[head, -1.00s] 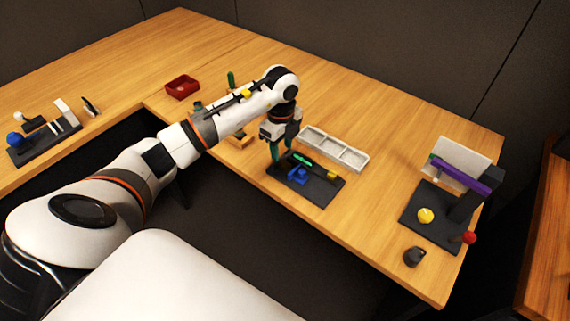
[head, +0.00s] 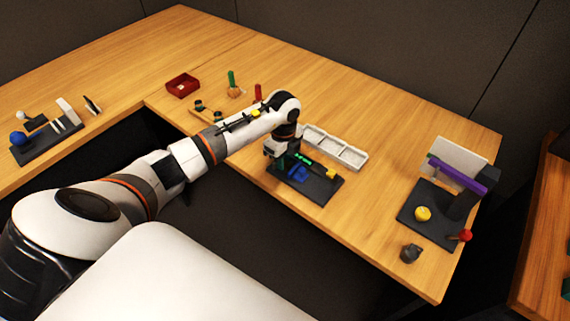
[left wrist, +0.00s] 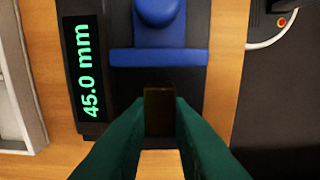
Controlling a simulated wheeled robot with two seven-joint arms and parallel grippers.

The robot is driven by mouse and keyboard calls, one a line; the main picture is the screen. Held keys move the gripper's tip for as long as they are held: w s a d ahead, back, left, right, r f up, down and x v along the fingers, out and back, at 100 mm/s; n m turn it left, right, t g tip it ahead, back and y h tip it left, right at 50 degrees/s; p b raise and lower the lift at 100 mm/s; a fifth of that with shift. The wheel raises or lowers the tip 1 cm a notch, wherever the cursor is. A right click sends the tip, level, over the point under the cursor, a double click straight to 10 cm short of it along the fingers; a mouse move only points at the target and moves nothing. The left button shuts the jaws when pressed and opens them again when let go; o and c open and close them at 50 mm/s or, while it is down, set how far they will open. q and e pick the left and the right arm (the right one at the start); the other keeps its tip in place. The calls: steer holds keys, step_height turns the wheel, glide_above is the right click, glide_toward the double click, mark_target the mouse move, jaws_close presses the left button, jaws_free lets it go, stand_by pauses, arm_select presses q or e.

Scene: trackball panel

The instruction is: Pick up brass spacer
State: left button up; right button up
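The brass spacer (left wrist: 159,108) is a small dark brown-gold block in the left wrist view, below the blue crossbar of a gauge. My left gripper (left wrist: 161,102) has its two green fingers on either side of the spacer, with no clear gap visible; I cannot tell whether they press on it. In the head view my left gripper (head: 283,163) is low at the left end of the black gauge base (head: 318,190), and the spacer cannot be made out there. My right gripper is not in view.
The blue gauge part (head: 298,173) stands beside the gripper, with a display (left wrist: 90,80) reading 45.0 mm. A white compartment tray (head: 335,147) lies behind the base. A black fixture with a yellow knob (head: 423,214) stands at the right. A red bin (head: 182,85) is far left.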

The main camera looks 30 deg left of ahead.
arm_select(q)
jaws_close()
steer(key=shift+r, duration=0.1)
